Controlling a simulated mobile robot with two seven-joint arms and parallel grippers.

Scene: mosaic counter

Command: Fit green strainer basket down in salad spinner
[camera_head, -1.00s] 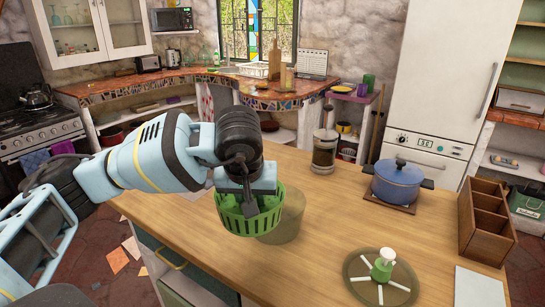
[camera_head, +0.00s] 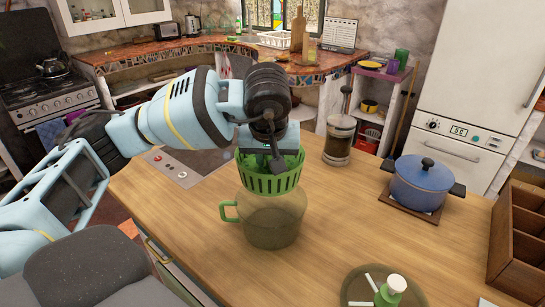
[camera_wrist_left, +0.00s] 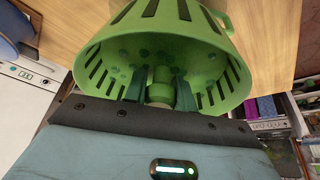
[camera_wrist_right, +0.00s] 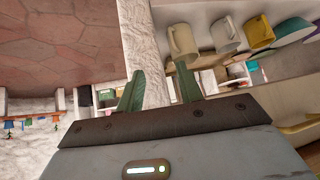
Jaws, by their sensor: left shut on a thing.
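The green strainer basket (camera_head: 270,181) has slotted sides and hangs roughly upright from my left gripper (camera_wrist_left: 160,84). My left gripper is shut on the round post in the middle of the basket, seen in the left wrist view. The salad spinner bowl (camera_head: 272,222), translucent olive with a green handle at its left, stands on the wooden counter directly below the basket. The basket's lower edge meets the bowl's rim in the head view; I cannot tell whether it is inside. My right gripper (camera_wrist_right: 160,80) is open and empty, away from the counter.
A round lid with a green and white pump knob (camera_head: 388,290) lies at the front of the counter (camera_head: 330,215). A blue pot (camera_head: 421,186), a glass press (camera_head: 339,137) and a wooden divided box (camera_head: 520,240) stand to the right. Bare counter surrounds the bowl.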

